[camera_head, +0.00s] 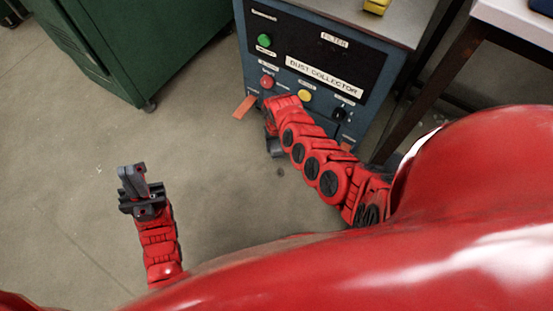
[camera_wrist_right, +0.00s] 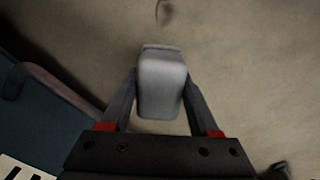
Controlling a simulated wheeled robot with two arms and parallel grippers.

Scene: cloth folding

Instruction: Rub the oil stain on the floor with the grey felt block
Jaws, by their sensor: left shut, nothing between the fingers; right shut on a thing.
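The grey felt block (camera_wrist_right: 162,85) is between the fingers of my right gripper (camera_wrist_right: 160,92), which is shut on it. In the head view my right gripper (camera_head: 272,143) is low in front of the dust collector, mostly hidden by its own arm. A small dark stain (camera_head: 280,171) shows on the floor close to it. A dark mark on the floor (camera_wrist_right: 163,12) also shows at the top edge of the right wrist view, beyond the block. I cannot tell whether the block touches the floor. My left gripper (camera_head: 133,178) is shut and empty, off to the left.
The blue dust collector (camera_head: 255,55) stands right behind my right gripper. A green cabinet (camera_head: 130,50) on casters is at the upper left. A table (camera_head: 515,20) with a dark leg is at the upper right. The concrete floor (camera_head: 60,170) at the left is clear.

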